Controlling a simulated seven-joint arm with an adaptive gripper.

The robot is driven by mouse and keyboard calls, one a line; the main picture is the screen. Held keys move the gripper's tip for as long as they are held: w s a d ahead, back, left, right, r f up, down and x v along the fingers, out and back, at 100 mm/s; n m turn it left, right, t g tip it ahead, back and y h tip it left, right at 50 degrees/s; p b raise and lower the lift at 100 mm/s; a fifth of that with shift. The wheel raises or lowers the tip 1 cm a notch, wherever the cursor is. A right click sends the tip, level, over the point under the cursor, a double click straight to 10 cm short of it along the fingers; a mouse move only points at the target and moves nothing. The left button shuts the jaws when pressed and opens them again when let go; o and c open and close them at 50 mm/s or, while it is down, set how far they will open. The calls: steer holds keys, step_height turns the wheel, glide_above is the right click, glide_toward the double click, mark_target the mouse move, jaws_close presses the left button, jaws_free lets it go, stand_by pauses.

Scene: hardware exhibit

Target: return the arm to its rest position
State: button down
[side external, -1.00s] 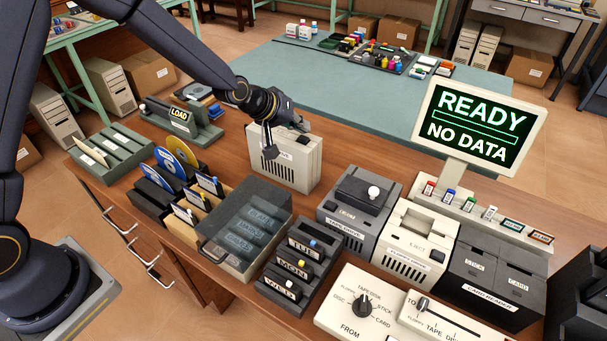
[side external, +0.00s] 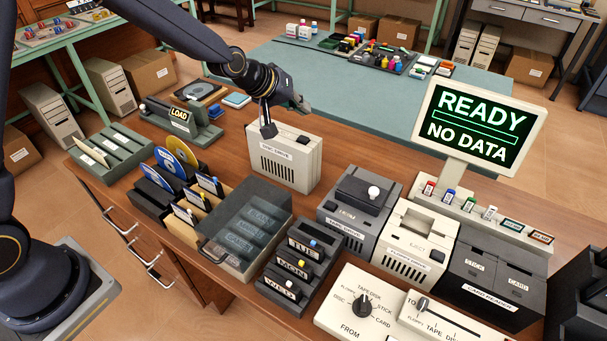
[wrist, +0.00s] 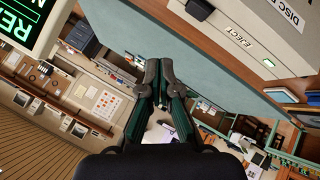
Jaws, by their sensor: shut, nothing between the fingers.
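I cannot tell whether a finger touches the drive. In the wrist view my gripper (wrist: 158,92) shows its two dark green fingers together with nothing between them. The drive (wrist: 255,30), with its EJECT label, fills the upper right of that view. My arm reaches in from the upper left of the side external view.
A monitor (side external: 481,124) reading READY / NO DATA stands at the right. A tape drive (side external: 352,220), a card reader (side external: 493,275), a clear-lidded case (side external: 242,229) and disc racks crowd the desk. A LOAD unit (side external: 180,124) stands at the back left. Wood right of the disc drive is bare.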

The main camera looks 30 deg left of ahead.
stand_by(0.5)
step_height(320, 180, up, 10)
steer(key=t, duration=0.2)
steer(key=s+a+r+m+y, duration=0.2)
steer(key=s+a+r, duration=0.3)
steer(key=s+r, duration=0.6)
steer(key=s+a+f+m+g, duration=0.1)
steer(key=s+a+f, duration=0.1)
steer(key=s, duration=0.5)
steer(key=s+a+f+m+g, duration=0.1)
steer(key=s+f, duration=0.3)
steer(key=s, duration=0.4)
steer(key=s+a+f+m+g, duration=0.1)
steer(key=s+a+f+g, duration=0.2)
steer(key=s, duration=0.5)
steer(key=shift+s+f+y, duration=0.15)
steer(key=shift+s+y, duration=0.05)
steer(key=shift+y, duration=0.2)
steer(key=shift+a, duration=0.1)
